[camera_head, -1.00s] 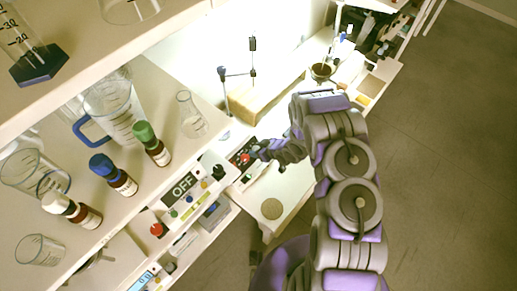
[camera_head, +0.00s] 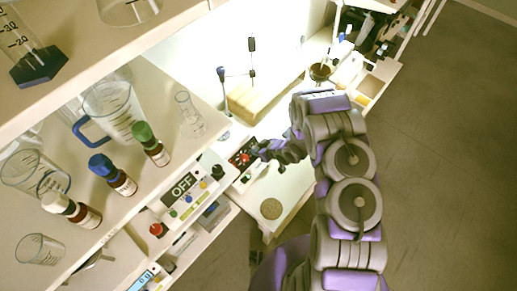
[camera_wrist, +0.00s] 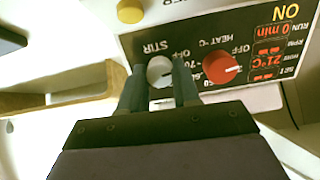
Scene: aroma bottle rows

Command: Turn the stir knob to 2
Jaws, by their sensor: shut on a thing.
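The stir knob (camera_wrist: 160,72) is a round grey-white dial under the word STIR on the dark control panel (camera_wrist: 250,50) in the wrist view. My gripper (camera_wrist: 159,78) is shut on it, with one dark finger on each side. The knob's lower part and most of its scale are hidden by the fingers. A red heat knob (camera_wrist: 221,68) is just to the right, apart from the fingers. In the head view, my gripper (camera_head: 259,151) is at the panel (camera_head: 242,157), where the stir knob cannot be made out.
A yellow button (camera_wrist: 130,11) is on the white housing. A wooden block (camera_head: 256,98) and a stand (camera_head: 223,88) are behind the device. Several bottles and beakers stand on the shelf (camera_head: 160,190) to the left. A round tan disc (camera_head: 271,208) lies on the bench.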

